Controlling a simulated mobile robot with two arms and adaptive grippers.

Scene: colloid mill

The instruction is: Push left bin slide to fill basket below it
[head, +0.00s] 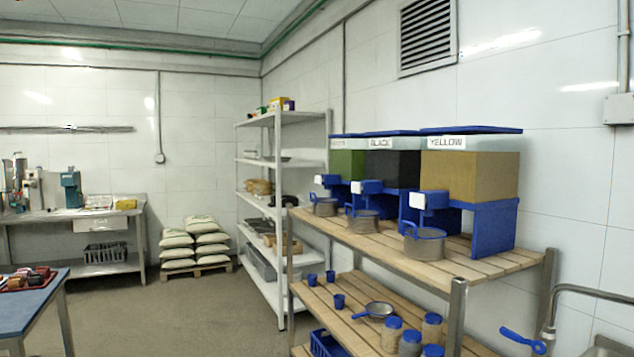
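Three bins stand in a row on a wooden shelf (385,238) in the head view. The left bin (346,164) has green contents and is partly hidden by the middle one; its label is too small to read surely. Its slide (330,181) is blue with a white front end, low on the bin. A round metal basket (325,208) with a blue handle stands below it; I cannot see inside it. The middle bin (391,168) is dark, labelled BLACK. The right bin (470,177) is yellow. Neither gripper is in view.
More baskets stand under the middle bin (362,222) and right bin (425,246). White shelving (282,215) stands left of the bins. The floor (190,318) between it and the blue table (30,284) is clear.

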